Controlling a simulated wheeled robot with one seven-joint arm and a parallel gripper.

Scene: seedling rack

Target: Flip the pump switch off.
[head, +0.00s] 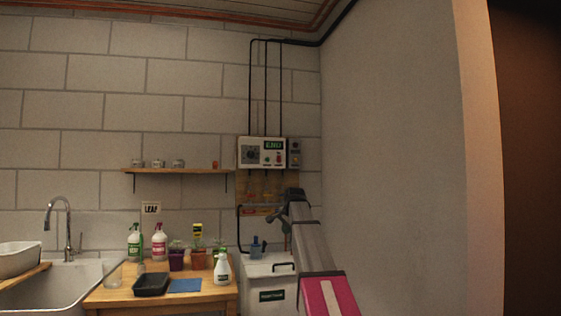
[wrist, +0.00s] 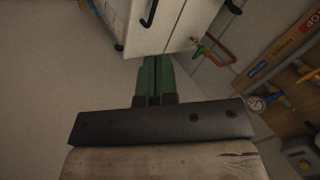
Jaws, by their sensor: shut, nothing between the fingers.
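A white control box (head: 262,153) hangs on the back wall in the head view. It has a dark dial, a green label and small red and green parts. A narrow grey box (head: 294,153) is mounted at its right side. I cannot make out which part is the pump switch, or its position. My gripper shows as a dark shape (head: 275,214) below the control box, in front of the brown board. In the wrist view my gripper (wrist: 154,62) has its green fingers shut together and empty, their tips by the edge of a white box-like body (wrist: 165,22) with black handle-like parts.
A brown board (wrist: 285,75) with tools is at right in the wrist view. In the head view, a white tank (head: 268,292) stands below the control box, a wooden table (head: 110,296) with bottles and pots left of it. A plain wall (head: 395,150) rises at right.

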